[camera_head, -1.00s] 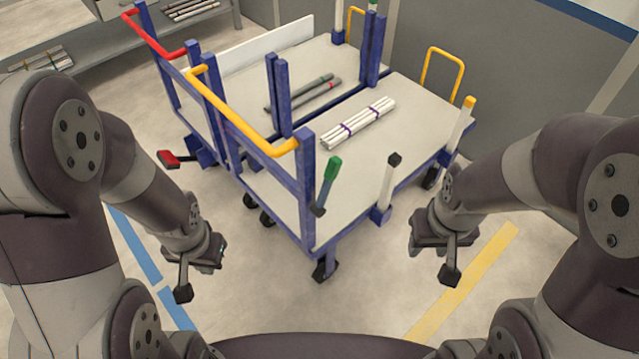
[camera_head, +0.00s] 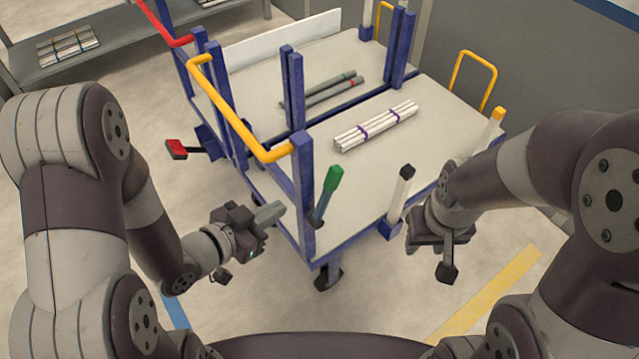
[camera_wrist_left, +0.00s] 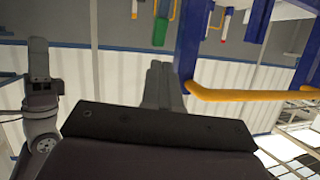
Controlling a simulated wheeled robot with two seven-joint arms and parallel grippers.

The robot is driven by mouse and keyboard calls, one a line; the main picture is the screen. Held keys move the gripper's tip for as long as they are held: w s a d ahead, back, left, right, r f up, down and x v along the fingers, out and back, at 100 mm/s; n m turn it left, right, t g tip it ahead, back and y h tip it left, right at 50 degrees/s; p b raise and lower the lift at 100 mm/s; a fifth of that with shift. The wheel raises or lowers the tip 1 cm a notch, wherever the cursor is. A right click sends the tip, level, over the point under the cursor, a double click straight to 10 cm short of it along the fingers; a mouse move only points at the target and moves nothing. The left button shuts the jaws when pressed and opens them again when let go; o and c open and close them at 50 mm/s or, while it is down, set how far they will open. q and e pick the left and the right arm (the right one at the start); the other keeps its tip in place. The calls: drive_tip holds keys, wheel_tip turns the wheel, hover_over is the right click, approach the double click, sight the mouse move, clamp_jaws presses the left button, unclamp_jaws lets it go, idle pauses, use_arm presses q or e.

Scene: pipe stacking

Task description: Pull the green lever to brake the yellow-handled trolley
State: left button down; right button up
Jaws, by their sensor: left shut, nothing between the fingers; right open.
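The yellow-handled trolley (camera_head: 345,205) stands in front of me, its blue posts joined by a yellow handle (camera_head: 232,115). The handle also crosses the right of the left wrist view (camera_wrist_left: 245,95). The green-topped lever (camera_head: 327,193) stands by the near corner post; its green grip shows upper middle in the left wrist view (camera_wrist_left: 160,31). My left gripper (camera_head: 270,212) is shut and empty, left of the corner post and apart from the lever; its fingers show in the left wrist view (camera_wrist_left: 160,85). My right gripper (camera_head: 446,262) is open and empty, right of the trolley's near side.
A bundle of white pipes (camera_head: 376,126) and grey pipes (camera_head: 330,88) lie on the decks. A black-topped white post (camera_head: 399,195) stands right of the lever. A red handle (camera_head: 160,25) and red pedal (camera_head: 177,148) are at left. A shelf (camera_head: 130,57) stands behind.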

sight(331, 179)
use_arm(q)
drive_tip(key=x, duration=1.3)
drive_tip(key=shift+w+d+f, duration=0.1)
drive_tip(key=shift+w+d, duration=0.15)
drive_tip(key=shift+w+d+f+b, duration=0.1)
drive_tip(key=shift+w+d+b, duration=0.3)
drive_tip(key=shift+w+d, duration=0.25)
drive_tip(key=shift+s, duration=0.1)
